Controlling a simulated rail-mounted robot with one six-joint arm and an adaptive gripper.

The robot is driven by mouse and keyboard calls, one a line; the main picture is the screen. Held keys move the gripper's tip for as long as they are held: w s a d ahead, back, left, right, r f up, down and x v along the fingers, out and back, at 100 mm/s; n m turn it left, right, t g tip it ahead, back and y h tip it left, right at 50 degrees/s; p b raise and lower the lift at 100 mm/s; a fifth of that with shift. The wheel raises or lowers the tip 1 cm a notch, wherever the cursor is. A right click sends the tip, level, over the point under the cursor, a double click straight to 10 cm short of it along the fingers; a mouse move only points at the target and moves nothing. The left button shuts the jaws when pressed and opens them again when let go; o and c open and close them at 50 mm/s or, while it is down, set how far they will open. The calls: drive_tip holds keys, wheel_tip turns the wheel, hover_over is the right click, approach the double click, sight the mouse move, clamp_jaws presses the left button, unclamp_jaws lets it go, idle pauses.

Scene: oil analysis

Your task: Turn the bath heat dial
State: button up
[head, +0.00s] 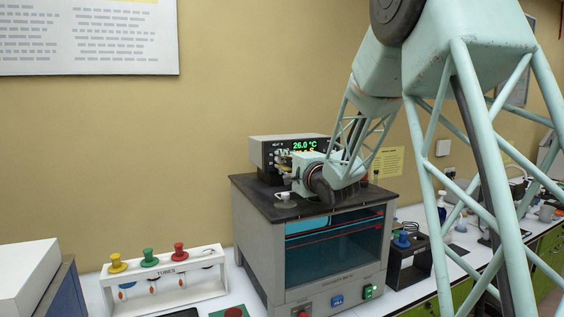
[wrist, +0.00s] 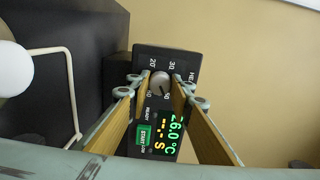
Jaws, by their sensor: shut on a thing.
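The bath heat dial (wrist: 160,82) is a pale round knob on a dark control panel (wrist: 184,60), with numbers such as 20 and 30 around it. My gripper (wrist: 158,88) has its two fingers on either side of the dial and is shut on it. In the head view my gripper (head: 284,163) reaches the front of the control box (head: 262,144) on top of the bath, and hides the dial there. The green display reads 26.0 °C in both views. A green START button (wrist: 144,134) sits below the dial in the wrist view.
The grey bath (head: 262,240) with a glass front stands on the white bench. A small white part (head: 285,198) sits on its lid. A white tube rack (head: 165,283) with coloured stoppers stands at left, and a dark holder (head: 408,262) at right.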

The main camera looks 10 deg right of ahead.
drive_tip(key=shift+r, duration=0.1)
drive_tip(key=o, duration=0.8)
drive_tip(key=shift+o, duration=0.2)
drive_tip(key=v, duration=1.2)
drive_tip(key=shift+s, duration=0.1)
